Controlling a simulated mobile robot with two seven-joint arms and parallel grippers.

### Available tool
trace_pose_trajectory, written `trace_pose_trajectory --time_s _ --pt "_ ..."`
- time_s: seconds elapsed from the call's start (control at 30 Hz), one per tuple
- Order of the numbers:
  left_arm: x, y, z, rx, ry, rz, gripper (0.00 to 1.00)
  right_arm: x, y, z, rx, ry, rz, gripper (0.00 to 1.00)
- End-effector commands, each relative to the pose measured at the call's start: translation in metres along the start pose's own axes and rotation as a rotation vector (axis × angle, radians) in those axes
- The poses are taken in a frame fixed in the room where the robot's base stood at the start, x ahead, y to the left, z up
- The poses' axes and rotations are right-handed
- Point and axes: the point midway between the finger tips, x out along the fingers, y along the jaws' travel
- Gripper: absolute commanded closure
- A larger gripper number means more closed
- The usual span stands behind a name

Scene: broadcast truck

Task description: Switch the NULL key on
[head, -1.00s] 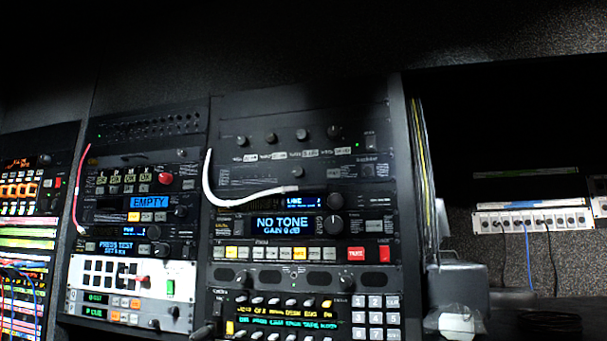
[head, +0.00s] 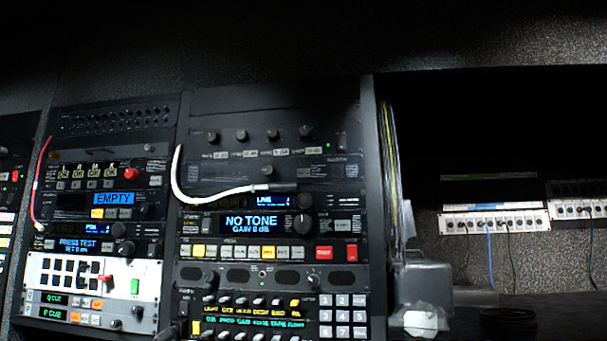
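I cannot read a NULL label on any key, so I cannot tell which key it is. A display (head: 254,222) in the middle rack reads "NO TONE, GAIN 0 dB". Below it runs a row of small keys (head: 233,252), one at the left yellow and one further right lit amber. Two red keys (head: 324,253) sit at the right end of that row. Lower down are small toggles above green and yellow lettering, and a grey keypad (head: 343,315). Neither of my grippers is in view.
A white cable (head: 222,199) loops across the middle rack, and a red cable (head: 36,185) hangs at the left rack. A white-grey panel (head: 90,290) sits low left. At right are patch strips (head: 492,222), a grey box (head: 427,285) and a dark, mostly open bay.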

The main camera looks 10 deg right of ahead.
Motion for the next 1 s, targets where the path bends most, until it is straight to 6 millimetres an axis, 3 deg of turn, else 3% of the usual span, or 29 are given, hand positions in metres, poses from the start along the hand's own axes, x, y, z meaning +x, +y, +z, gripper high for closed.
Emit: trace_pose_trajectory --time_s 0.03,0.27,1.0 --pt "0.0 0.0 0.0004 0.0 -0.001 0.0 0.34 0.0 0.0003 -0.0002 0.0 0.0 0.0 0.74" --pt "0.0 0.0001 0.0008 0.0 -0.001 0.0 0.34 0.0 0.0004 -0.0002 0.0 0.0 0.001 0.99" --pt "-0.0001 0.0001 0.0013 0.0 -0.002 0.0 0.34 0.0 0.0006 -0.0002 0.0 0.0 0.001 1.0"
